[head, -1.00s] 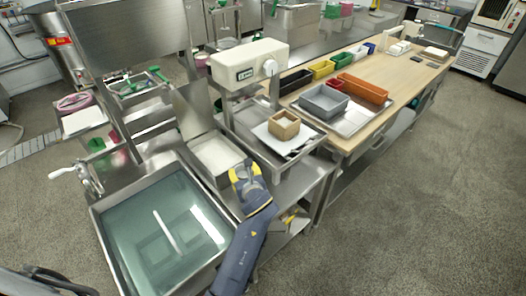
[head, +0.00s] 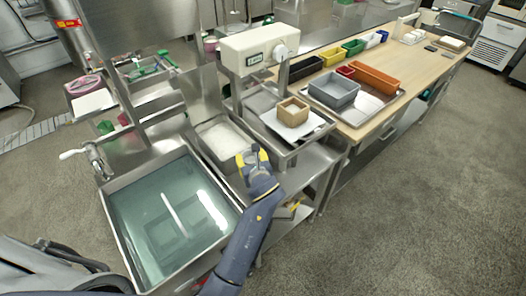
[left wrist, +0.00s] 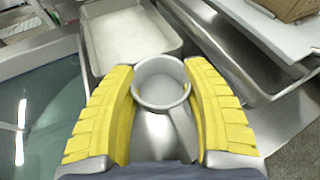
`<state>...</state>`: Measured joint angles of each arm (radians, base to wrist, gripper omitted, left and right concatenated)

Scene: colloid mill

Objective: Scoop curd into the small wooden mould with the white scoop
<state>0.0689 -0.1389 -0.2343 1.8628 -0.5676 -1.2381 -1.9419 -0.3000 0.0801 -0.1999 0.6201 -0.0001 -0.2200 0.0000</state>
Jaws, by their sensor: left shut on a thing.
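My left gripper (head: 252,156) has yellow fingers and is at the near right edge of a steel pan of white curd (head: 222,136). In the left wrist view, the fingers (left wrist: 160,108) are closed about the white scoop (left wrist: 160,82), a round cup with a handle running toward the lower right. The cup looks empty. The curd pan (left wrist: 128,38) lies just beyond it. The small wooden mould (head: 292,112) stands on a white sheet on the steel scale tray, right of and beyond the gripper. My right gripper is not in view.
A steel basin of greenish liquid (head: 172,215) is at the left. A cream scale head (head: 259,50) stands behind the mould. Open floor lies at the right.

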